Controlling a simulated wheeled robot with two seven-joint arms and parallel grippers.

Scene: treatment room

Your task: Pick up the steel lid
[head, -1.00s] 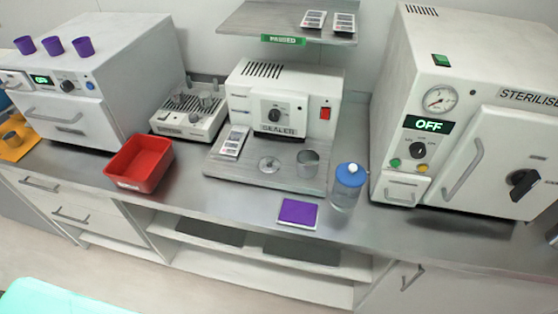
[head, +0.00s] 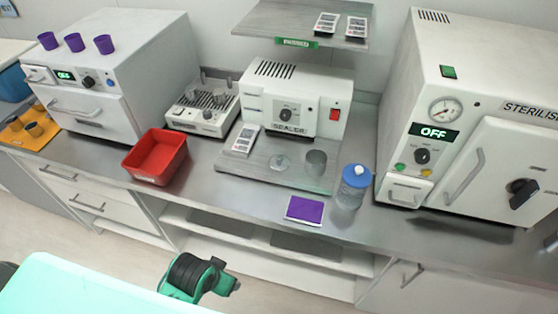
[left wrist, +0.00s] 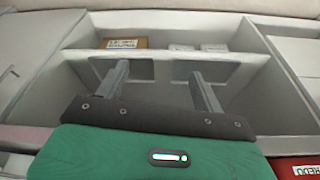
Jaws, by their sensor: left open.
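The steel lid (head: 279,163), a small flat round disc with a knob, lies on the grey board in front of the sealer in the head view. A steel cup (head: 315,163) stands just right of it, apart from it. My left gripper (left wrist: 160,85) shows in the left wrist view with its two fingers apart and nothing between them. It faces an open shelf, and the lid is not in that view. In the head view a green and black part of my arm shows at the bottom, well below the counter; its fingers cannot be made out. My right gripper is not in view.
A blue-capped jar (head: 353,186) and a purple pad (head: 305,209) stand near the counter's front edge. A red bin (head: 156,157) is left of the sealer (head: 292,98). A shelf (head: 300,22) overhangs the sealer. A cardboard box (left wrist: 127,43) sits inside the open shelf.

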